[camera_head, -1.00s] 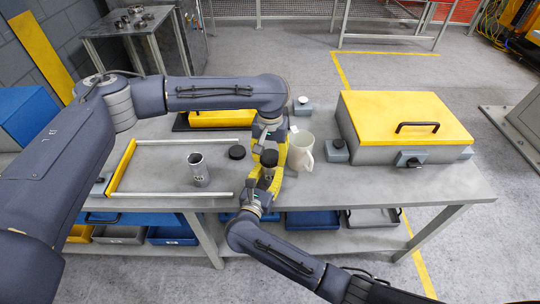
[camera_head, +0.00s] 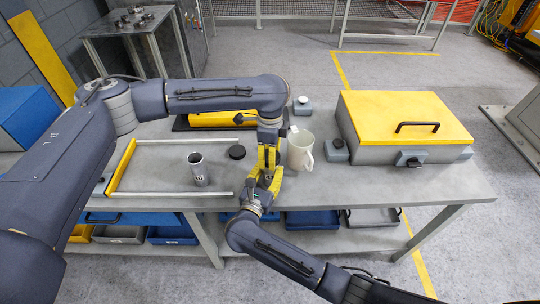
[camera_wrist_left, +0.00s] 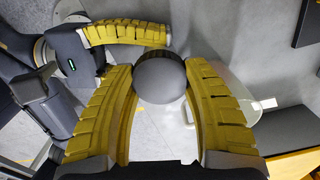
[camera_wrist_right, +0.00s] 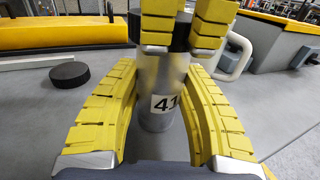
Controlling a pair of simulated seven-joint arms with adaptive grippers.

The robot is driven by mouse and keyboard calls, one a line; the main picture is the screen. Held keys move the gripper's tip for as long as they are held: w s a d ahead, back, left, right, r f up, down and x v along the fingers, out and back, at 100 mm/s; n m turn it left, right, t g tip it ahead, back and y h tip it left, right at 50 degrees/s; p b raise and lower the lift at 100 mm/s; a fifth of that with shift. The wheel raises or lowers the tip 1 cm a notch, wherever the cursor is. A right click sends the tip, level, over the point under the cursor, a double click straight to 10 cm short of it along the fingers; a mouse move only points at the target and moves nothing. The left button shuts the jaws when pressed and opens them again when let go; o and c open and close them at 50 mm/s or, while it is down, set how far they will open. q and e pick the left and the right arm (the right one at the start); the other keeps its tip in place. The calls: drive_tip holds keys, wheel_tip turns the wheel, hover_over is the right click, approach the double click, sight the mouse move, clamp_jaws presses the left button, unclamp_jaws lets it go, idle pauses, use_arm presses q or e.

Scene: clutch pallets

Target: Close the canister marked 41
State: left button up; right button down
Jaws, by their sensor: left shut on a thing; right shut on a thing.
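The canister marked 41 (camera_wrist_right: 163,103) is a grey metal cylinder standing upright between the fingers of my right gripper (camera_wrist_right: 160,66), which is shut on it. A dark round lid (camera_wrist_left: 160,78) sits at the canister's top, between the fingers of my left gripper (camera_wrist_left: 165,62), which is shut on it. The lid's dark edge also shows in the right wrist view (camera_wrist_right: 181,32). I cannot tell whether it is fully seated. In the head view, my left gripper (camera_head: 267,160) is just above my right gripper (camera_head: 262,188), and their fingers hide the canister and lid.
A second open canister (camera_head: 199,172) stands on the left of the table (camera_head: 330,190), with a loose black lid (camera_head: 237,152) near it. A white mug (camera_head: 300,152) stands close on the right of the grippers. A yellow-topped case (camera_head: 380,115) stands farther right.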

use_arm(q)
drive_tip(key=m, duration=0.4)
drive_tip(key=shift+m, duration=0.4)
drive_tip(key=m, duration=1.1)
drive_tip(key=shift+m, duration=0.4)
drive_tip(key=m, duration=0.7)
drive_tip(key=shift+m, duration=0.3)
drive_tip(key=m, duration=0.4)
drive_tip(key=shift+m, duration=0.3)
drive_tip(key=m, duration=0.3)
drive_tip(key=shift+m, duration=0.4)
drive_tip(key=o, duration=1)
drive_tip(key=shift+f, duration=0.1)
